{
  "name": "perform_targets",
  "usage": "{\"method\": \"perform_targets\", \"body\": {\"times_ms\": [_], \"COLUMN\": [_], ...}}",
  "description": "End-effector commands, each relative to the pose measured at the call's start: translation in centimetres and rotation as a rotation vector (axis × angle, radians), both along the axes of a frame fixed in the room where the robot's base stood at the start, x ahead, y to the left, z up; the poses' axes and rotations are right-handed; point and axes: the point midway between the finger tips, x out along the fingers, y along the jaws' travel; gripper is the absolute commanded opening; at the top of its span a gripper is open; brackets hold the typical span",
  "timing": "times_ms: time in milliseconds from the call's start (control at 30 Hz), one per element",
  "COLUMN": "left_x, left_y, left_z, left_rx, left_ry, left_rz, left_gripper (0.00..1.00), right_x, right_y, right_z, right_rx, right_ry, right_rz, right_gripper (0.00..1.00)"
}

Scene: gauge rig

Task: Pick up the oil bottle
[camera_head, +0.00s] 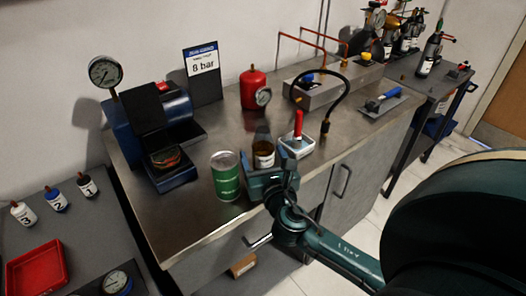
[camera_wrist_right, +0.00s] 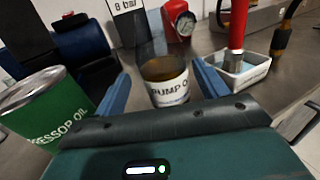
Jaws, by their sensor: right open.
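The oil bottle (camera_head: 263,157) stands upright near the bench's front edge, with brown oil low in a clear body and a white label. In the right wrist view the oil bottle (camera_wrist_right: 168,90) reads "PUMP O" and shows between the two blue fingers. My right gripper (camera_head: 267,169) is open at the front side of the bottle, its fingers pointing toward it. In the right wrist view gaps show between the bottle and both fingers of the gripper (camera_wrist_right: 161,84). Whether the fingertips reach past its sides is unclear. My left gripper is out of view.
A green compressor oil can (camera_head: 226,178) stands close left of the gripper. A white tray (camera_head: 297,150) with a red-handled tool (camera_head: 298,124) is close right. A red gauge vessel (camera_head: 253,88) stands behind. Bare bench top (camera_head: 205,212) lies at front left.

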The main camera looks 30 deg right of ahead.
Motion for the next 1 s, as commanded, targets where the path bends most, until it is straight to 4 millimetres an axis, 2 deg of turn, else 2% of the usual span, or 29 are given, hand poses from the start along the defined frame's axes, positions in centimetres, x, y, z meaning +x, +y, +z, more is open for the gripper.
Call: {"method": "perform_targets", "body": {"times_ms": [233,567,1000], "left_x": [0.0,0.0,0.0], "left_y": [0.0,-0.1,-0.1], "left_z": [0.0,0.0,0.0], "left_rx": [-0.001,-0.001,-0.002], "left_ry": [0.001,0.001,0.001], "left_rz": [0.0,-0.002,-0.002], "left_gripper": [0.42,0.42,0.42], "right_x": [3.3,3.9,3.9], "right_y": [-1.6,-1.8,-1.8], "right_z": [-0.6,-0.7,-0.7], "right_rx": [-0.001,0.001,0.001], "right_ry": [-0.002,0.001,0.001], "right_rz": [-0.002,-0.001,-0.001], "right_gripper": [0.73,0.73,0.37]}}
